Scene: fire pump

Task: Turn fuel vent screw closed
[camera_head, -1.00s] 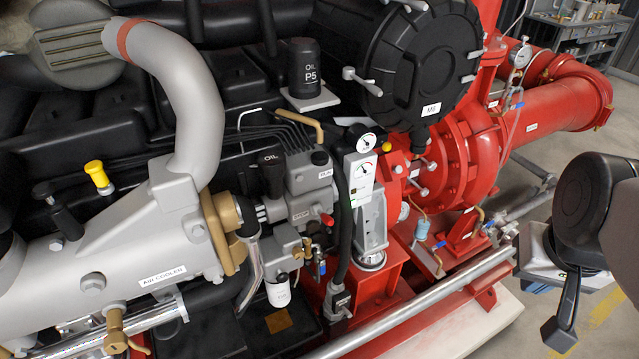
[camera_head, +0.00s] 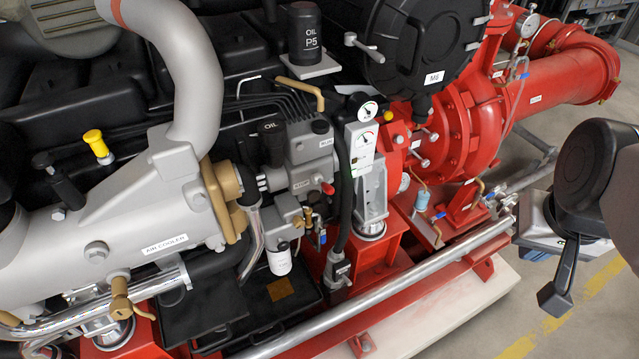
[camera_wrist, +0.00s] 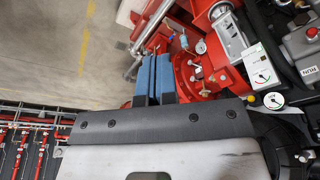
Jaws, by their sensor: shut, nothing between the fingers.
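My gripper (camera_wrist: 154,62) shows in the wrist view as two blue-padded fingers side by side, shut and empty. They are over the red pump side and the floor edge, touching nothing that I can make out. In the head view, dark parts of my arm hang at the right edge, well right of the engine's fuel parts. A small brass fitting (camera_head: 308,218) sits beside the white filter (camera_head: 280,260) at the engine's lower middle. It may be the fuel vent screw, but no readable label confirms this.
A silver rail (camera_head: 390,285) crosses in front. Open floor (camera_head: 590,310) lies at right.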

